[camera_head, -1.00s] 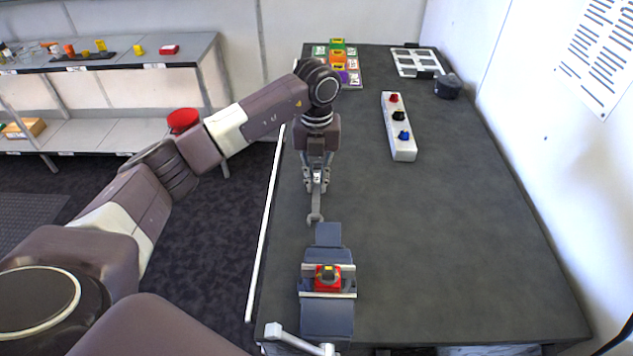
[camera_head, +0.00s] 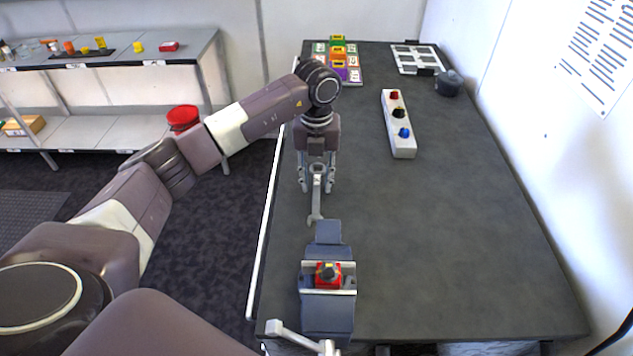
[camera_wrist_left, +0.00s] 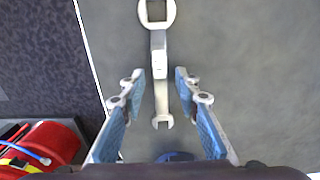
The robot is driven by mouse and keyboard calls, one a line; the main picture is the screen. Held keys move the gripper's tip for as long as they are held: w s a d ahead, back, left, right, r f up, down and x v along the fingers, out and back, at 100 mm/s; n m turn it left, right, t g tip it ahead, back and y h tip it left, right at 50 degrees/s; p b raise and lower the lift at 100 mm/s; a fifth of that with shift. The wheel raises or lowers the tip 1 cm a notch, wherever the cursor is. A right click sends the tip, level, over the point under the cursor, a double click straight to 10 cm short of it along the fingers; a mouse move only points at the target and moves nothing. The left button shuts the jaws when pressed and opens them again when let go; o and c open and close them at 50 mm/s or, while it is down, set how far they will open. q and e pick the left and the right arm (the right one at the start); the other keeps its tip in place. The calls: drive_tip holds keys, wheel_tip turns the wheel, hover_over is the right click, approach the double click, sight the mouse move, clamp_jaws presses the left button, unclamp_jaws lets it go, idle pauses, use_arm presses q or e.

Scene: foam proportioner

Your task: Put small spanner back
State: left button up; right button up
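The small spanner (camera_head: 316,196) is a grey double-ended wrench on the dark bench top, behind the vise. In the left wrist view the spanner (camera_wrist_left: 159,72) lies lengthwise, with its larger end at the top and its smaller open end between my fingers. My left gripper (camera_head: 316,188) is open around the spanner's near part in that view. Its blue-padded fingers (camera_wrist_left: 160,108) stand on either side with a gap to the spanner.
A blue-grey vise (camera_head: 327,312) holding a red part (camera_head: 328,281) stands at the bench's front left. A white box with coloured knobs (camera_head: 399,130), coloured blocks (camera_head: 338,62) and a white frame (camera_head: 418,60) lie farther back. The bench's right side is clear.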

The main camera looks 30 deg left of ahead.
sight(317, 185)
use_arm(q)
wheel_tip(317, 185, up, 11)
drive_tip(key=b, duration=0.2)
drive_tip(key=shift+r, duration=0.2)
idle(0.4)
